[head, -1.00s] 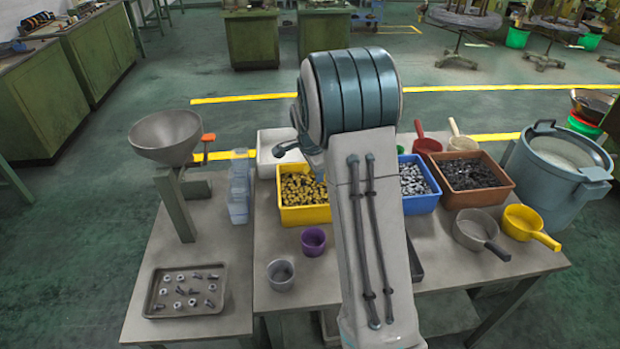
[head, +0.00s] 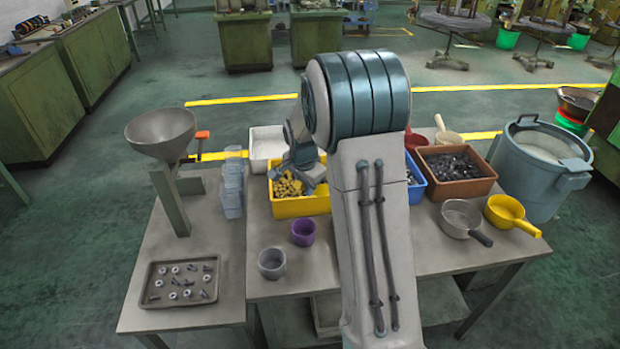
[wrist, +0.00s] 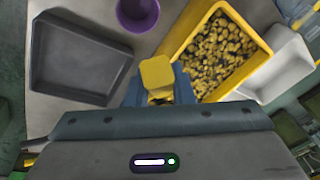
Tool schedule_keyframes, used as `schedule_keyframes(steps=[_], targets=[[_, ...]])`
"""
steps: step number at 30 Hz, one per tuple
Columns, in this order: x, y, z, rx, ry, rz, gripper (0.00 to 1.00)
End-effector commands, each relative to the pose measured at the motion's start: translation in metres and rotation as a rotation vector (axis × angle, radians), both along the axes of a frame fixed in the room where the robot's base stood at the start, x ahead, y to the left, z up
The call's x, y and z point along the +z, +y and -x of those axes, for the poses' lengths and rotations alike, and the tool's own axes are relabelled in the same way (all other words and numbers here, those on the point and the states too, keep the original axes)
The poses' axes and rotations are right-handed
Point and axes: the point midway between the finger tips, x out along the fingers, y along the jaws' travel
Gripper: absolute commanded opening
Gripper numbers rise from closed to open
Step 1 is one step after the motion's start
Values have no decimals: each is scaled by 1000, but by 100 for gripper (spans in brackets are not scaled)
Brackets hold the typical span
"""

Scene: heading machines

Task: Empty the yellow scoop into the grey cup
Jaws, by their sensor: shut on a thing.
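The grey cup (head: 272,264) stands upright on the table near the front left edge, in front of a purple cup (head: 303,232). The purple cup also shows in the wrist view (wrist: 138,10), where the grey cup is out of sight. In the wrist view my gripper (wrist: 158,97) is shut on a yellow piece, the yellow scoop (wrist: 157,73). Only a flat square part and a bit between the fingers show; what the scoop holds cannot be seen. In the head view my arm hides the fingertips and the scoop.
A yellow bin (head: 300,207) of small yellow parts is beside my gripper. A white bin (wrist: 280,68) lies beyond it, and a dark empty tray (wrist: 82,58) to the left. A yellow pan (head: 506,212) and a grey pan (head: 460,217) stand at the right. A funnel stand (head: 165,135) is at the left.

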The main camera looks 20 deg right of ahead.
Motion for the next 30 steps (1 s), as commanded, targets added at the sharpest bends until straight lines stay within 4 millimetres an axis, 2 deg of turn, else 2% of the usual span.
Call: schedule_keyframes(steps=[15, 26, 30], targets=[[-35, 46, 33, 771, -1, -4, 0], [-52, 69, 48, 1144, -1, -2, 0], [-54, 70, 49, 1139, 11, -3, 0]])
